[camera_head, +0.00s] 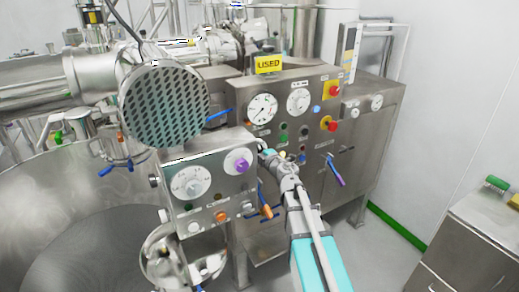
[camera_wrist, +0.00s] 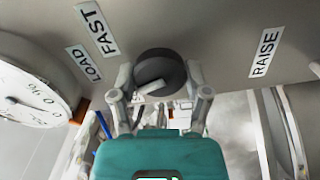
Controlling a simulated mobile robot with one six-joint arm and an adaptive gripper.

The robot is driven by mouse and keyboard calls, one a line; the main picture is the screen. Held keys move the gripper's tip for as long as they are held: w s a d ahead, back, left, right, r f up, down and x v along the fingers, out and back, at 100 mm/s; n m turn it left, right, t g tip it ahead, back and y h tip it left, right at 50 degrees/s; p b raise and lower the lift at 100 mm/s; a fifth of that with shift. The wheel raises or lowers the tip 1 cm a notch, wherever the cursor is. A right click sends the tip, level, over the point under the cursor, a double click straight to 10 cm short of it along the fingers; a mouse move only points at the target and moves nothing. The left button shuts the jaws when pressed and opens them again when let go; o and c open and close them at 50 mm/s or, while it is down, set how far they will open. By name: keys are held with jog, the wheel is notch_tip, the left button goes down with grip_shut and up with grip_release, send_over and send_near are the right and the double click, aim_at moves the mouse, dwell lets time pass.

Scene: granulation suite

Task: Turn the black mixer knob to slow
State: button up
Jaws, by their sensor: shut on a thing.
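The black mixer knob (camera_wrist: 160,68) is round and sits on a grey panel in the wrist view, with a pale pointer mark on its lower left side. My gripper (camera_wrist: 162,84) has one finger on each side of the knob and is shut on it. A FAST label (camera_wrist: 97,28) is to the knob's upper left, and no slow label is readable. In the head view my gripper (camera_head: 271,157) reaches the right side of the small control box (camera_head: 212,184), and I cannot make out the black knob there.
A LOAD label (camera_wrist: 83,62) and a white dial (camera_wrist: 30,95) are left of the knob; a RAISE label (camera_wrist: 265,52) is right. A larger panel (camera_head: 322,90) with gauges and red buttons stands behind.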

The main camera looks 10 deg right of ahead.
jog(key=n, duration=0.5)
jog(key=shift+n, duration=0.3)
dwell(0.4)
jog(key=o, duration=1.1)
jog(key=shift+o, duration=0.2)
jog(key=shift+s, duration=0.15)
jog(key=v, duration=1.1)
jog(key=shift+s, duration=0.25)
jog(key=shift+d, duration=0.2)
